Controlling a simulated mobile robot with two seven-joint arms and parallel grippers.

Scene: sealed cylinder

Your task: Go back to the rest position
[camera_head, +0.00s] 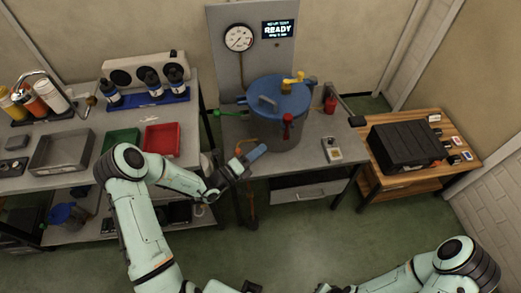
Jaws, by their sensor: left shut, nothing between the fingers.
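My left gripper (241,163) is shut and empty. It is low in front of the grey table, close to the front left side of a large cylinder (280,128) with a blue lid (278,96). A blue handle-like piece (257,152) shows right beside the fingers; I cannot tell whether they touch it. The lid carries a yellow fitting (293,77), and a red handle (288,122) and a green handle (230,113) show at the cylinder's sides.
A gauge (239,38) and a display reading READY (278,30) are on the panel behind. The left bench holds a grey tray (62,152), a green bin (122,140) and a red bin (162,138). A black case (405,148) sits on the wooden table at right. Floor in front is clear.

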